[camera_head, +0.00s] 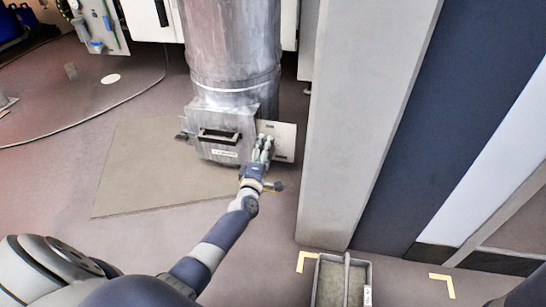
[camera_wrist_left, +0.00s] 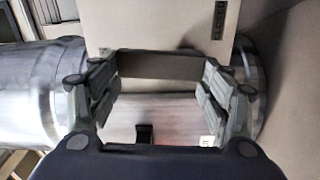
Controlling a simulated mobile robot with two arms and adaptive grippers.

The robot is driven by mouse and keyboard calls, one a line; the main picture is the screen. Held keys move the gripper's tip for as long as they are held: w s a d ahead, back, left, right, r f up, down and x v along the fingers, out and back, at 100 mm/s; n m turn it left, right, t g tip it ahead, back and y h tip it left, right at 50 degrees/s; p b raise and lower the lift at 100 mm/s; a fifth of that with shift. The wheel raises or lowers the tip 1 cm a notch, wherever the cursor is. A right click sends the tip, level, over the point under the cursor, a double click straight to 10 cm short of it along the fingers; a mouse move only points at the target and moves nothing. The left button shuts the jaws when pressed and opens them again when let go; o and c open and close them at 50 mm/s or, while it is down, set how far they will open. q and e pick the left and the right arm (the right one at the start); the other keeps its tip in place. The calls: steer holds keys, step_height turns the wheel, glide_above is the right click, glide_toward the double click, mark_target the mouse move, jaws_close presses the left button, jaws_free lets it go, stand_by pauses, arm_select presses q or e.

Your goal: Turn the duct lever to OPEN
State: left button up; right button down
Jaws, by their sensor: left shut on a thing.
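A grey metal duct (camera_head: 233,60) stands upright at the top centre of the head view. My left gripper (camera_head: 264,147) is in front of this plate. In the wrist view its fingers (camera_wrist_left: 160,88) stand on either side of a flat grey-brown bar, the duct lever (camera_wrist_left: 160,65), and are shut on it. In the head view the gripper hides the lever.
A metal box with a dark handle (camera_head: 219,136) is at the duct's base, left of the plate. A pale pillar (camera_head: 352,120) stands close on the right. A grey tray (camera_head: 368,280) lies at the bottom, near yellow floor marks. A tan mat (camera_head: 130,175) covers floor at left.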

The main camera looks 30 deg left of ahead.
arm_select(q)
steer(key=shift+a+n, duration=0.25)
steer(key=shift+n, duration=0.25)
steer(key=o, duration=1.5)
steer(key=shift+d, duration=0.1)
